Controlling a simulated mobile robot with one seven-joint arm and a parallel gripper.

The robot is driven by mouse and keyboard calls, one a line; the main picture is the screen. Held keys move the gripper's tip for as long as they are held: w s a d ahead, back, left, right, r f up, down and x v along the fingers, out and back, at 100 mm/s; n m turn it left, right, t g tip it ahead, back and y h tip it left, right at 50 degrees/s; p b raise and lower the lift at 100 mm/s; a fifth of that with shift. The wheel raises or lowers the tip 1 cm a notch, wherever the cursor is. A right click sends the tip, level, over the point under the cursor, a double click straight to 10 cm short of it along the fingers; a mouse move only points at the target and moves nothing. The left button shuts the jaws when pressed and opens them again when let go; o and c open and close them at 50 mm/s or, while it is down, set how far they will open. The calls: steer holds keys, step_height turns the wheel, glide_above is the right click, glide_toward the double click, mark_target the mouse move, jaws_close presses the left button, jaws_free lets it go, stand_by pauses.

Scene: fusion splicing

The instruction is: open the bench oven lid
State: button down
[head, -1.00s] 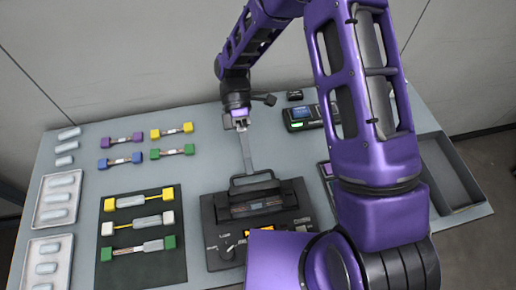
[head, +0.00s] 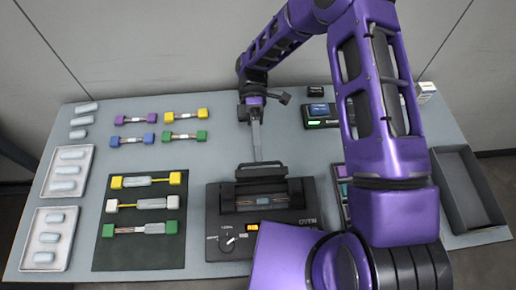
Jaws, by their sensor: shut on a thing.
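The bench oven (head: 218,225) is a black box with a dial at the front right of the dark mat. A narrow recess with an orange edge and a small bright piece shows in its top. A black bar-like lid part (head: 262,172) stands raised at the oven's back edge. A flat grey strip (head: 256,142) runs up from it to my gripper (head: 253,112). My gripper is shut on the strip's upper end, behind and above the oven. The fingertips are small, and how the strip joins the lid is not clear.
A dark mat (head: 112,245) with several splice pieces lies left of the oven. More coloured pieces lie behind it, and white trays (head: 47,210) stand at far left. A device (head: 318,116) stands behind right. A grey open bin (head: 470,195) is at the right edge.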

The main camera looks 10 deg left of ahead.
steer(key=c, duration=0.9)
jaws_free()
steer(key=shift+c, duration=0.2)
step_height(320, 180, up, 10)
steer(key=shift+p, duration=0.35)
steer(key=shift+c, duration=0.3)
